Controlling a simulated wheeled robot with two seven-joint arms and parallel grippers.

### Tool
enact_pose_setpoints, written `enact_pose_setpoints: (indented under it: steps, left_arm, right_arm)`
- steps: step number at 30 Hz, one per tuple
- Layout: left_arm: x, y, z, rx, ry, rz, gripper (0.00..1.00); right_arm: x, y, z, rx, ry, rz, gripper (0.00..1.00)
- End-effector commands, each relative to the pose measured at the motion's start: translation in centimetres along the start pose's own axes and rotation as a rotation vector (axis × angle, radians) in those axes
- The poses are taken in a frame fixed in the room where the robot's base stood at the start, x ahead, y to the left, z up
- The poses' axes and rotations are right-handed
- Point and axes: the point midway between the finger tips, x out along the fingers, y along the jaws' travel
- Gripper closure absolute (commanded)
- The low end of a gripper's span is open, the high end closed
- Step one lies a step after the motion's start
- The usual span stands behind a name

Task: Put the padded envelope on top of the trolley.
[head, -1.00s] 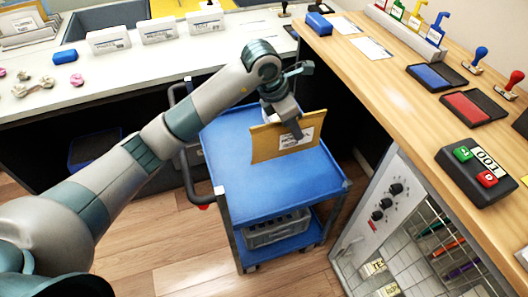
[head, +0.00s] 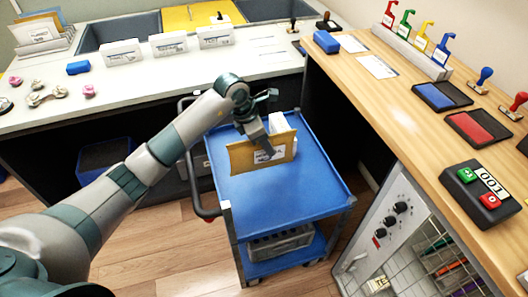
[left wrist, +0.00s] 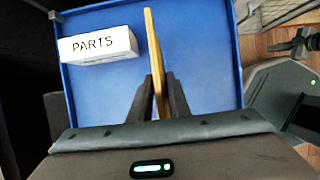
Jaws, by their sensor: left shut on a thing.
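The padded envelope (head: 243,160) is a flat yellow-brown packet with a white label. It stands on edge in my left gripper (head: 264,154), over the blue top of the trolley (head: 300,192). I cannot tell whether its lower edge touches the top. In the left wrist view, the gripper's two dark fingers (left wrist: 157,98) are closed on both faces of the envelope (left wrist: 153,45), with the trolley's blue top (left wrist: 205,50) below.
A white box marked PARTS (left wrist: 98,45) stands on the trolley top beside the envelope; it shows behind it in the head view (head: 278,122). A grey crate (head: 280,243) sits on the lower shelf. The front part of the top is clear. A wooden counter (head: 400,115) borders the right.

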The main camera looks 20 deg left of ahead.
Motion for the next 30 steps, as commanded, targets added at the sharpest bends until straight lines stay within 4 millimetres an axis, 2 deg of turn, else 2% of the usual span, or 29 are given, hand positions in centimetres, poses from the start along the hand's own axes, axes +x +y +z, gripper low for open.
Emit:
enact_pose_setpoints:
  steps: [5,16,24,30]
  left_arm:
    - [0.3,0.9,-0.9,-0.001,-0.001,0.001,1.00]
    - [0.5,0.9,-1.0,0.000,-0.001,-0.001,1.00]
    - [3.2,0.8,-2.1,-0.001,-0.001,-0.003,1.00]
    - [4.0,0.9,-2.5,0.001,-0.002,0.000,1.00]
  right_arm:
    - [0.3,0.0,0.3,0.000,-0.002,0.000,1.00]
    - [0.3,0.0,0.3,0.000,-0.002,0.000,1.00]
    - [0.6,0.1,0.7,0.000,0.010,0.000,1.00]
    - [0.8,0.0,0.3,-0.002,0.025,0.000,1.00]
